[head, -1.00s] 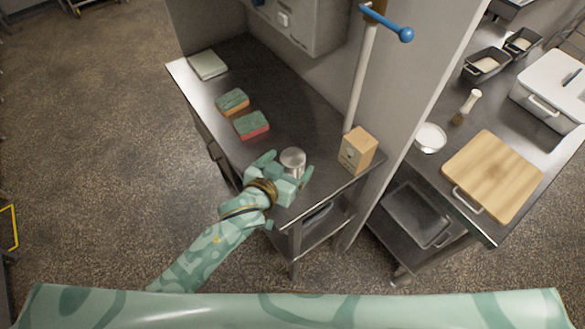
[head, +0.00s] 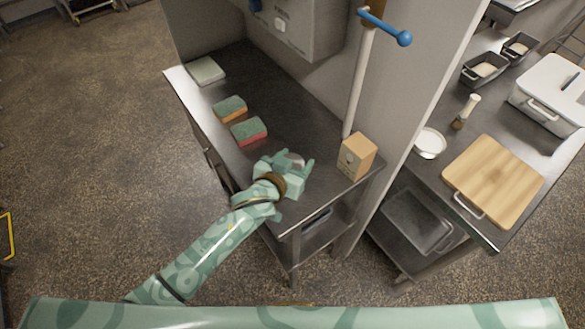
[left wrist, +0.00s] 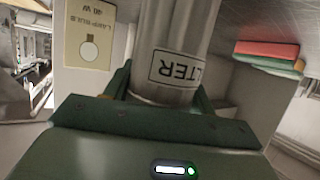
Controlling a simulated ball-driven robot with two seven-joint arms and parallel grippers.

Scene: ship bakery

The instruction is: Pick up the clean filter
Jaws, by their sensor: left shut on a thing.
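The filter (left wrist: 178,40) is a silvery metal cylinder with a white label whose visible letters read "LTER". My left gripper (left wrist: 163,92) is shut on it, one finger on each side. In the head view, my left gripper (head: 287,166) is over the near end of the narrow steel bench (head: 300,118) and hides most of the filter, with only a bit of grey metal (head: 296,160) showing. I cannot tell whether the filter touches the bench. My right gripper is not in view.
A lamp bulb box (head: 356,156) stands close to the right of my left gripper. Two sponges (head: 248,131) (head: 230,108) and a folded cloth (head: 205,71) lie farther back. A pole with a blue handle (head: 385,27) and a wall border the bench.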

